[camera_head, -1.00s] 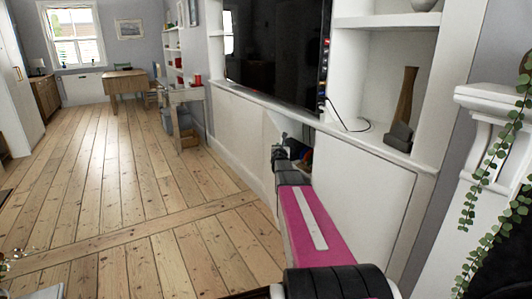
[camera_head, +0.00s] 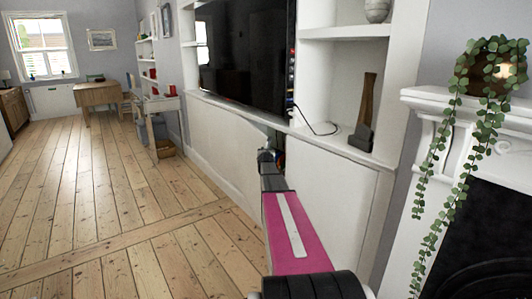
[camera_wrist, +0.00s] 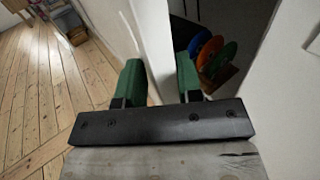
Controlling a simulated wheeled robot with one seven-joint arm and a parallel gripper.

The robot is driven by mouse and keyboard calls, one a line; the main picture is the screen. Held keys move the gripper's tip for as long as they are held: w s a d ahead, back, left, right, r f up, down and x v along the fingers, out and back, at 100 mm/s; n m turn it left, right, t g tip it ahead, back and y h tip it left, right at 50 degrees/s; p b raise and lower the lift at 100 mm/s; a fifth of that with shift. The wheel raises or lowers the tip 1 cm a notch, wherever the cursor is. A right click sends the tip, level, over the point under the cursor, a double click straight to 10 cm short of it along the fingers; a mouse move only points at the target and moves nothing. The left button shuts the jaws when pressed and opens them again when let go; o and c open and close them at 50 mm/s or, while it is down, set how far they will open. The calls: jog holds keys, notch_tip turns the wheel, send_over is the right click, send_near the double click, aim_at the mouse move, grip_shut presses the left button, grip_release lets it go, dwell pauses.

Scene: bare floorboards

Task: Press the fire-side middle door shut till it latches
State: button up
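The fire-side middle door (camera_head: 240,150) is a plain white panel in the low cabinet under the television. In the wrist view the white door (camera_wrist: 152,40) stands ajar, with its edge running between my two green fingers. My gripper (camera_head: 268,157) is at the door's free edge; in the wrist view the fingers (camera_wrist: 160,80) are apart, one each side of the edge. I cannot tell whether either finger touches it. Right of the edge a dark opening (camera_wrist: 240,20) shows, with blue, orange and green round things (camera_wrist: 212,50) inside. My arm hides part of the opening in the head view.
A closed-looking white panel (camera_head: 330,195) lies right of the opening, below a shelf with a dark wedge-like ornament (camera_head: 366,120). The fireplace (camera_head: 480,235) with a trailing plant (camera_head: 490,65) stands at right. Bare floorboards (camera_head: 110,210) are clear at left.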

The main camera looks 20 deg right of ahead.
jog(key=o, duration=0.4)
jog(key=shift+w+r, duration=0.1)
jog(key=shift+w, duration=0.25)
jog(key=shift+s, duration=0.1)
jog(key=v, duration=1)
jog(key=shift+s, duration=0.25)
